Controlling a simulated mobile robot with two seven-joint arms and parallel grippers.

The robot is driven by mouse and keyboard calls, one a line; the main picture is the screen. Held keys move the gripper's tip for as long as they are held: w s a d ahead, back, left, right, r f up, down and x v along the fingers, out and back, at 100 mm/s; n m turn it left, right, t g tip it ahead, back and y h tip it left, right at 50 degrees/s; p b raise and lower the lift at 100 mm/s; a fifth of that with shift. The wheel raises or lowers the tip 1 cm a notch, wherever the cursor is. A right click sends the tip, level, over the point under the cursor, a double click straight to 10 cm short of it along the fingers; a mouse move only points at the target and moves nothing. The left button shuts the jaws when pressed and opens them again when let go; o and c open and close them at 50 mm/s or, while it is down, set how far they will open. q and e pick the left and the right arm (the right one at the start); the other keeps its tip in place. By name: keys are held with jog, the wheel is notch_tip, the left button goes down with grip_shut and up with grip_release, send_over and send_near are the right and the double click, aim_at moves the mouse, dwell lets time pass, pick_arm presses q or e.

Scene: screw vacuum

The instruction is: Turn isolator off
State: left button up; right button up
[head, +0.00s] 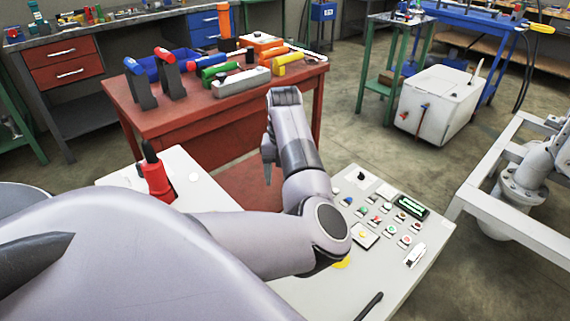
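A pale control panel (427,262) lies below me, with several coloured buttons and small switches (383,218) on its right part. A red switch-like part with a black upright handle (156,178) stands on its left part; I cannot tell for certain that it is the isolator. My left arm comes in from the lower left and bends over the middle of the panel, hiding much of it. My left gripper (268,170) points down above the panel's far edge, apart from the red part; whether it is open or shut is unclear. My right gripper is not in view.
A red workbench (150,113) with coloured tools stands just beyond the panel. A white tank (437,105) is on the floor at the back right. A grey frame with machinery (525,180) stands at the right. Open floor (395,160) lies between them.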

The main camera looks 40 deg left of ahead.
pick_arm(q)
jog(key=f+b, duration=0.8)
jog(key=f, duration=0.1)
jog(key=f+b, duration=0.8)
jog(key=f, duration=0.1)
jog(key=shift+w+a, duration=0.1)
jog(key=shift+a, duration=0.1)
jog(key=shift+f+b, duration=0.45)
jog(key=shift+f, duration=0.45)
notch_tip(320, 180, down, 6)
jog(key=b, duration=0.2)
jog(key=shift+r+b, duration=0.1)
jog(key=shift+b, duration=0.2)
jog(key=shift+f, duration=0.3)
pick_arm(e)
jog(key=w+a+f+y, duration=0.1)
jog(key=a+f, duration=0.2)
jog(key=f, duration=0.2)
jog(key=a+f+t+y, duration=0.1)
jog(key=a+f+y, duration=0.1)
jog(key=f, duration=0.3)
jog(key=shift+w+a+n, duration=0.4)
